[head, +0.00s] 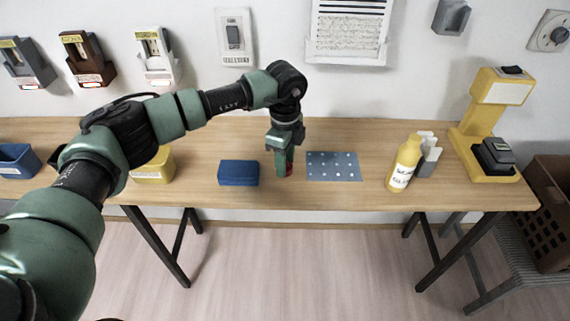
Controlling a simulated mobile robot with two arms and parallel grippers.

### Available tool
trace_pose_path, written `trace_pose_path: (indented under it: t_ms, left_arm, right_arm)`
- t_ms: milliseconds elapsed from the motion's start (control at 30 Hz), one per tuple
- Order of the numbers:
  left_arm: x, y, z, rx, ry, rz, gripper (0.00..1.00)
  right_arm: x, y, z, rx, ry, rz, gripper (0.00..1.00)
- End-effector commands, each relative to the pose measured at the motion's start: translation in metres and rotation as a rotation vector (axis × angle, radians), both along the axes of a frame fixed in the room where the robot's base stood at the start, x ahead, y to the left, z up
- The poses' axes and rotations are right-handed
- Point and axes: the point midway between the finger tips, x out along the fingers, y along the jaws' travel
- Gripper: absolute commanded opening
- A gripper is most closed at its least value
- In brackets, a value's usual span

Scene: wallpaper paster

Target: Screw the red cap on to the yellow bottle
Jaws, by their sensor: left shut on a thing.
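My left gripper (284,166) points straight down over the middle of the table. It is shut on the red cap (289,170), of which only a small part shows by the fingertips. I cannot tell whether the cap touches the table top. The yellow bottle (405,164) stands upright on the right part of the table, with a white label. Its top is narrower than its body. The gripper is well to the left of the bottle, with a blue-grey dotted mat between them. My right gripper does not show.
The dotted mat (333,167) and a blue block (238,173) lie on the wooden table (300,200). Grey-white holders (429,157) stand close behind the bottle. A yellow machine (490,120) stands at the right end. A yellow bin (154,170) is at left.

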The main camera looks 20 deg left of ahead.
Motion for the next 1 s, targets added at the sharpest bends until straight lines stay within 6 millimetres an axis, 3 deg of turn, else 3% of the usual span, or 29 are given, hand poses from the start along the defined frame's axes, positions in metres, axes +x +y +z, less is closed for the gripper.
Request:
trace_pose_path:
  t_ms: [33, 100, 400, 633, 1000]
  left_arm:
    - [0.001, 0.000, 0.025, -0.001, -0.003, 0.000, 0.00]
    - [0.001, 0.000, 0.046, -0.001, -0.004, 0.000, 0.00]
    - [0.001, 0.000, 0.120, -0.001, -0.003, 0.000, 0.00]
    - [0.000, 0.000, 0.145, 0.000, 0.000, 0.000, 0.00]
    - [0.000, 0.000, 0.148, 0.000, -0.001, 0.000, 0.00]
  right_arm:
    - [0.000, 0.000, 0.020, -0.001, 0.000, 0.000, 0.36]
    - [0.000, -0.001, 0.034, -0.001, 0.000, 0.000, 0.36]
    - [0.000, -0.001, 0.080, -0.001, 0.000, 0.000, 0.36]
    - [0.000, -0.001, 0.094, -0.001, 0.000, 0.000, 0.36]
    - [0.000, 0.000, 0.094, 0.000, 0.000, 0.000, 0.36]
